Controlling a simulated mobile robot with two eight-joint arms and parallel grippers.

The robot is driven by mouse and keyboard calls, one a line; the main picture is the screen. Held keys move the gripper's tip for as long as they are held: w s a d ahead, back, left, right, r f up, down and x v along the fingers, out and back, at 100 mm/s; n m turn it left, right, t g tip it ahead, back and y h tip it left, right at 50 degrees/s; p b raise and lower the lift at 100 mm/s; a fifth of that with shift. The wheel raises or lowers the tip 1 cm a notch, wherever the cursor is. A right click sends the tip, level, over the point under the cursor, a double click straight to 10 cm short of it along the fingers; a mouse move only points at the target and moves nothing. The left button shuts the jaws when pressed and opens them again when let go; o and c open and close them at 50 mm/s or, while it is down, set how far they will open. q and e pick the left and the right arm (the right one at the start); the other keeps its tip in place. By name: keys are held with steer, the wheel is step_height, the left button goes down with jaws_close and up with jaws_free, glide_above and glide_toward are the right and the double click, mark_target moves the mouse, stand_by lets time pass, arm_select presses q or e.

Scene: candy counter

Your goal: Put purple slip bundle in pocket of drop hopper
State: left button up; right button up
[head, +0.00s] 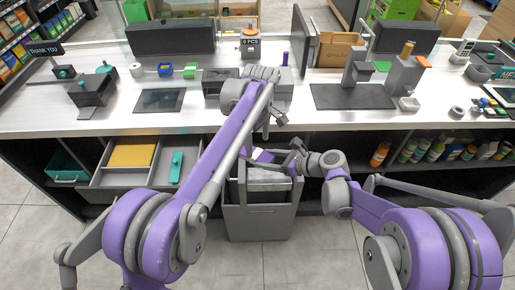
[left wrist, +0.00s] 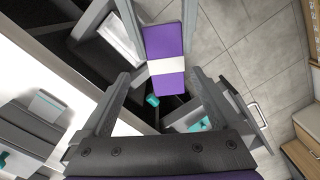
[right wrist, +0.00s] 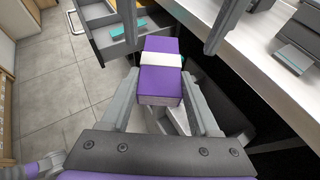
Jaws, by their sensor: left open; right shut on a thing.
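The purple slip bundle (head: 262,155) is a purple block with a white band. It shows clearly in the left wrist view (left wrist: 165,40) and the right wrist view (right wrist: 160,85). My right gripper (right wrist: 160,75) is shut on it. My left gripper (left wrist: 163,82) is open, with its fingers spread on either side of the bundle's near end in the left wrist view. In the head view my left arm hides much of that gripper. A tall grey bin (head: 258,222), apparently the drop hopper, stands open below the bundle at the counter front. Its pocket is partly hidden by my arms.
An open drawer (head: 112,180) with a yellow pad (head: 132,152) and a teal item (head: 176,167) stands left of the bin. The white counter (head: 120,121) holds several devices and a cardboard box (head: 337,50). Bottles (head: 420,150) fill a shelf at right. The floor in front is clear.

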mark_target(258, 152)
arm_select(q)
steer(key=shift+f, duration=2.1)
steer(key=c, duration=1.5)
arm_select(e)
steer(key=shift+s+a, duration=0.1)
steer(key=shift+s, duration=0.05)
steer(key=o, duration=1.5)
